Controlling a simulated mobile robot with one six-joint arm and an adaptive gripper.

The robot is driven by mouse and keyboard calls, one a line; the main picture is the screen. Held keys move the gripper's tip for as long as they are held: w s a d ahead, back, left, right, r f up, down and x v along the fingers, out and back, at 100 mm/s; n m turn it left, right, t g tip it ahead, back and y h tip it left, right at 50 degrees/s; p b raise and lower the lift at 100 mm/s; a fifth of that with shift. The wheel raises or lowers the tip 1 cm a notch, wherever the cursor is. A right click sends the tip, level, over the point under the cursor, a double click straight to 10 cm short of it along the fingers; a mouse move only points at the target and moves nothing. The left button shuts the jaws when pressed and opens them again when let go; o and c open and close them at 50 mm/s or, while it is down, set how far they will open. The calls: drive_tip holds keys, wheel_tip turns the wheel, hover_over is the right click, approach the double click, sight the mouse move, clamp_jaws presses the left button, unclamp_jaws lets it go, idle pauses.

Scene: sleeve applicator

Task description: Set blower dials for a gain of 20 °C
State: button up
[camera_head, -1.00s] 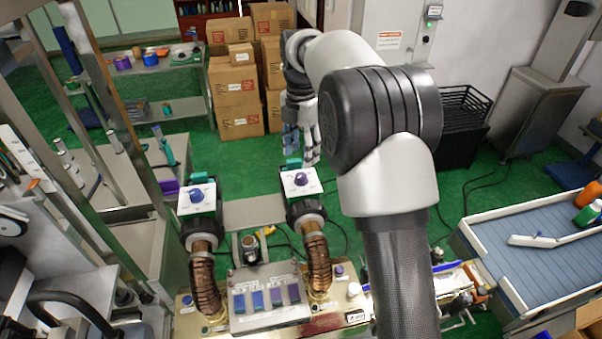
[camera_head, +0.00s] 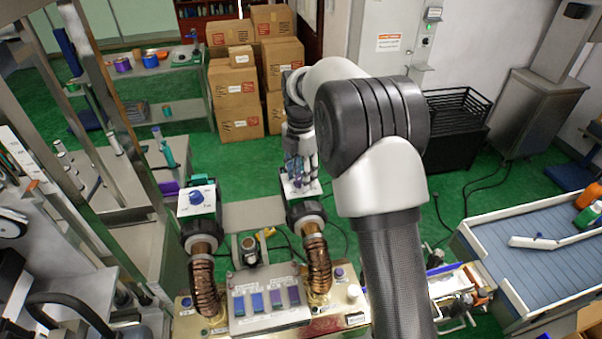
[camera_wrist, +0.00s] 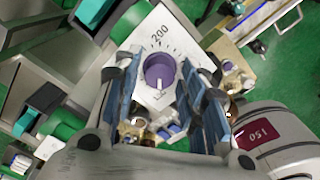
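The left blower has a blue dial (camera_head: 196,198) on a white, tilted face at the end of a copper-coloured hose. The right blower's white face (camera_head: 312,187) lies under my gripper (camera_head: 301,172), which hides its dial in the head view. In the wrist view that purple dial (camera_wrist: 159,72) shows between my gripper's two blue-grey fingers (camera_wrist: 162,66). The fingers are apart, with a gap visible on each side of the dial. The dial's white pointer line points toward the bottom of the wrist picture. The printed number 200 stands on the white face near it.
A grey panel (camera_head: 268,312) with blue and purple switches or labels stands between the hoses. Metal frame posts (camera_head: 125,130) rise at the left. A blue-grey conveyor (camera_head: 540,262) is at the right. Cardboard boxes (camera_head: 236,95) stand behind, with open green floor (camera_head: 230,160) before them.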

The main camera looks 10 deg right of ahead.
drive_tip(key=c, duration=0.7)
drive_tip(key=shift+c, duration=0.2)
